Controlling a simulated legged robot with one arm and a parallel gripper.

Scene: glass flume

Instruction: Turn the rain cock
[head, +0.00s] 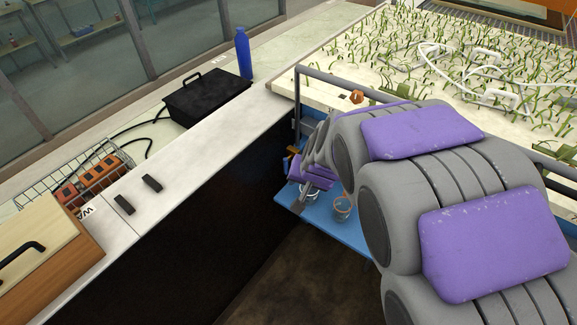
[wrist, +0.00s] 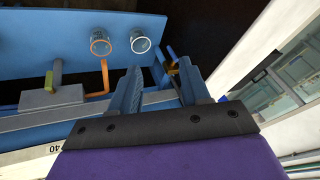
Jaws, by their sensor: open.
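My gripper (wrist: 159,68) is open and empty in the wrist view, its two fingers apart and pointing toward a blue panel. A small valve with a yellow-orange part (wrist: 172,68) and a blue lever is just beyond the right fingertip, partly hidden by it. Another cock with a yellow-green handle (wrist: 48,82) stands on a grey block farther left. I cannot tell which is the rain cock. In the head view my gripper (head: 303,197) is small and low beside the blue shelf, and an orange-and-blue fitting (head: 290,161) shows next to it.
Two clear cups (wrist: 101,42) (wrist: 140,40) and an orange bent pipe (wrist: 104,78) are by the blue panel (wrist: 55,30). In the head view a pale counter (head: 200,135) holds a black case (head: 205,97) and a blue bottle (head: 243,52). A planted bed (head: 430,50) lies behind a rail.

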